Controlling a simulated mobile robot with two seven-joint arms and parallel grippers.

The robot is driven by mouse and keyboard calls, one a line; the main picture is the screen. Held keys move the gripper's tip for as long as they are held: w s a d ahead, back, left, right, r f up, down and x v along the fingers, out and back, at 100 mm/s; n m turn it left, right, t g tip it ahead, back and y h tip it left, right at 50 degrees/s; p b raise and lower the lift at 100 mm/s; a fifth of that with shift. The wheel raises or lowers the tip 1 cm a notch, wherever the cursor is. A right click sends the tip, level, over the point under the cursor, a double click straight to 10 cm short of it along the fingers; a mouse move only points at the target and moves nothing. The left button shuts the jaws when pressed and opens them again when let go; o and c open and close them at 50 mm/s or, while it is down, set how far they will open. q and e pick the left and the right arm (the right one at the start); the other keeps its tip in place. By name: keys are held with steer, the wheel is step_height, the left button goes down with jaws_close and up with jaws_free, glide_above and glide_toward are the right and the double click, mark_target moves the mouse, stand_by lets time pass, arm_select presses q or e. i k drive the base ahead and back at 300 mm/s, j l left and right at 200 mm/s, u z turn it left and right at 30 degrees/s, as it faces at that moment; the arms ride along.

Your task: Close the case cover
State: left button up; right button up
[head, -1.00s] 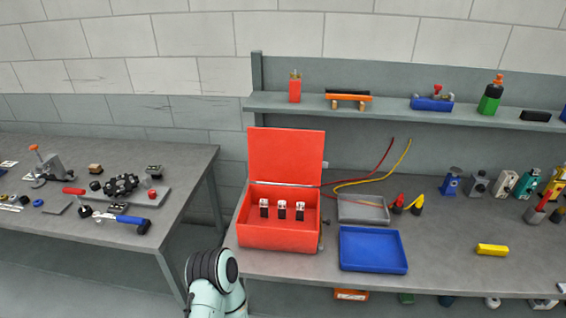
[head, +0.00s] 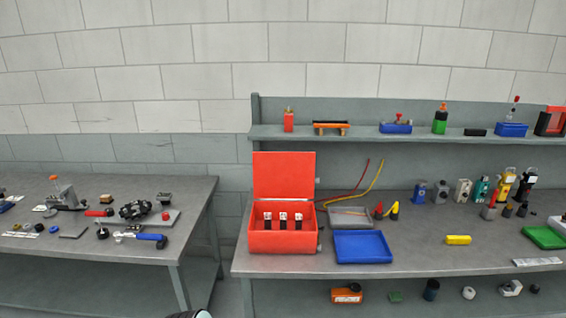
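The red case (head: 284,242) stands on the right-hand workbench near its left end. Its red cover (head: 284,175) is open and stands upright at the back of the case. Several small black-and-white items (head: 283,221) stand in a row inside the case. Only a small rounded part of one of my arms shows at the bottom edge of the head view. Neither gripper is in view.
A blue tray (head: 362,247) lies just right of the case, with a grey tray (head: 349,217) behind it. Red and yellow cables run behind. A shelf (head: 360,133) spans above. A gap separates the left bench (head: 60,255).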

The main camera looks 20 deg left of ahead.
mark_target(283, 176)
steer(key=k+z, duration=0.1)
steer(key=z, duration=0.35)
steer(key=k+z, duration=0.15)
steer(key=z, duration=0.25)
steer(key=k+l+z, duration=0.1)
steer(key=z, duration=0.35)
steer(key=j+z, duration=0.25)
steer(key=j, duration=0.15)
steer(key=j+z, duration=0.3)
steer(key=k+j, duration=0.1)
steer(key=j, duration=0.45)
steer(key=k+j, duration=0.1)
steer(key=j, duration=0.45)
steer(key=k+j, duration=0.1)
steer(key=j, duration=0.45)
steer(key=k+j, duration=0.1)
steer(key=j, duration=0.5)
